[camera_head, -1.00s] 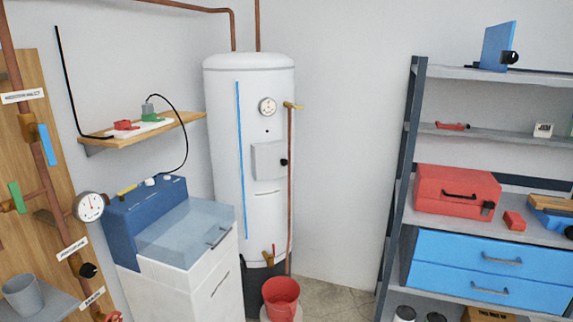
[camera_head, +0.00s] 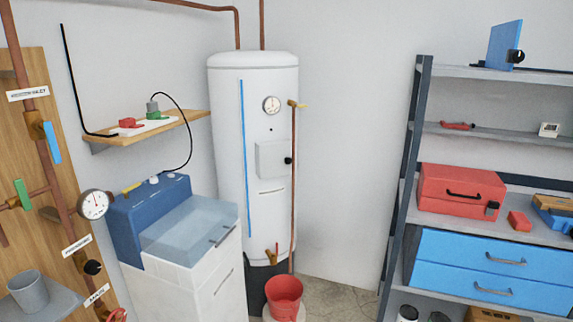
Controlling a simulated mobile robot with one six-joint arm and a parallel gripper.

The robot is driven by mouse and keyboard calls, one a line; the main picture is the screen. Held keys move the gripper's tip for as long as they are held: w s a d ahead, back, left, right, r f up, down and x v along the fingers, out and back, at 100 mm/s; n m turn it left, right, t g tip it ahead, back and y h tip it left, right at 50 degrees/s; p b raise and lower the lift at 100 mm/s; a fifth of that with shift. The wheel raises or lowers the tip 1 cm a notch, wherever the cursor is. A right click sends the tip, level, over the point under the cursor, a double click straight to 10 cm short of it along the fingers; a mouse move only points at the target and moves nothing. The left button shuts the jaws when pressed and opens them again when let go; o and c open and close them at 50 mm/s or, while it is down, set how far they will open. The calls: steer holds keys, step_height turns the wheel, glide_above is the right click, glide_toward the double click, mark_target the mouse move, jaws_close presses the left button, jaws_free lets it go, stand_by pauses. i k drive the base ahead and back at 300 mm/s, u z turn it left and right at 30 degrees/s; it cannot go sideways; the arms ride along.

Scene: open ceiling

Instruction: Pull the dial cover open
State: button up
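The white tank (camera_head: 227,150) stands in the corner. On its front is a small pale square cover (camera_head: 271,159) with a black knob (camera_head: 288,160) at its right edge; it looks shut, and whatever is behind it is hidden. A round dial gauge (camera_head: 271,105) sits uncovered above it. No label shows which part is the dial cover. My gripper is not in view.
A copper pipe (camera_head: 293,200) runs down just right of the cover. A red bucket (camera_head: 285,296) stands below. A washer-like unit with a clear lid (camera_head: 189,228) is at left, and a shelf rack (camera_head: 400,200) at right. Floor between tank and rack is open.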

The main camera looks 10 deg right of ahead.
mark_target(275, 160)
steer(key=z, duration=1.3)
steer(key=k, duration=0.1)
steer(key=u, duration=2.85)
steer(key=i, duration=0.4)
steer(key=z, duration=0.85)
steer(key=i, duration=0.35)
steer(key=u, duration=0.2)
